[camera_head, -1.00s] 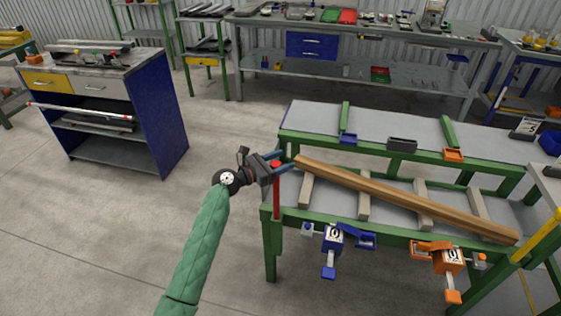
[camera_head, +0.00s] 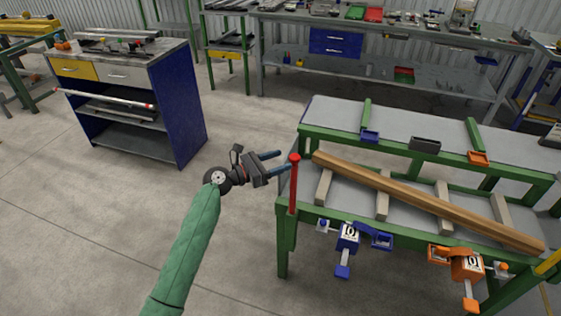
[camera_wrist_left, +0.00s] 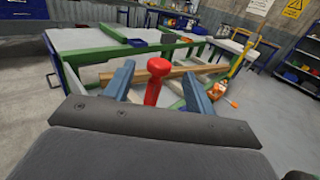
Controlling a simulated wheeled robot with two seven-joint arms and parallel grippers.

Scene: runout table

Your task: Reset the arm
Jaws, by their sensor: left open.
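My left gripper (camera_head: 281,161) is at the left end of the green-framed runout table (camera_head: 262,199). In the left wrist view its two blue fingers (camera_wrist_left: 157,82) are apart, with nothing held between them. A red-topped post (camera_head: 294,184) stands at the table's left corner, close to the fingertips; in the left wrist view its red head (camera_wrist_left: 158,68) appears between the fingers. I cannot tell whether they touch. A long wooden beam (camera_head: 420,199) lies slantwise across pale crosspieces on the table. My right gripper is not in view.
A blue clamp (camera_head: 348,238) and an orange clamp (camera_head: 467,267) hang on the table's front rail. A blue-sided cabinet (camera_head: 182,105) stands at the left. A long workbench (camera_head: 275,70) runs along the back. Open floor lies around my left arm.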

